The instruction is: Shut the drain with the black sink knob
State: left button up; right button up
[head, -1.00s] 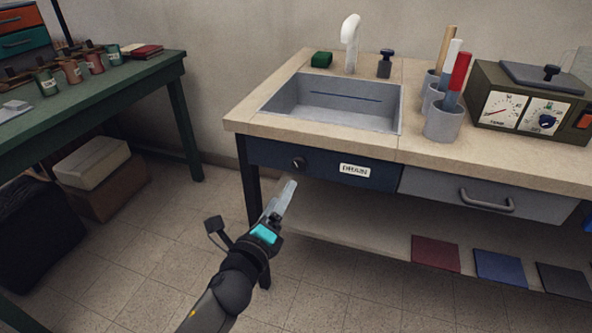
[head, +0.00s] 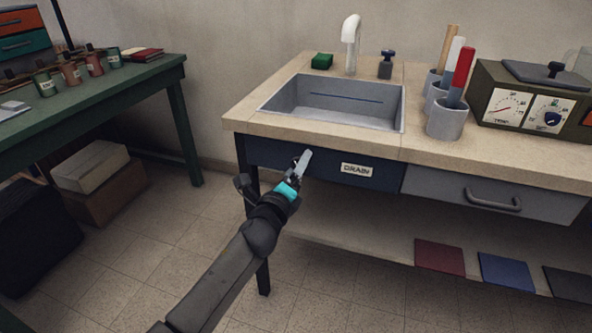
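The sink (head: 335,112) is a grey basin set in a beige counter, with a dark blue front panel (head: 262,152) that bears a white DRAIN label (head: 357,170). My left gripper (head: 304,160) is in front of this panel, left of the label, where the small black knob sits. The fingers cover most or all of the knob. I cannot tell whether they touch it or are closed around it. The drain opening itself is not visible in the basin. My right gripper is not in view.
A white faucet (head: 351,42), a green sponge (head: 322,61) and a dark-capped bottle (head: 386,66) stand behind the basin. A grey drawer (head: 450,186) is right of the panel. A low shelf (head: 370,248) lies below. Open floor separates the green bench (head: 150,80) at left.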

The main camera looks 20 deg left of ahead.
pick_arm(q)
grip_shut()
dwell(0.7)
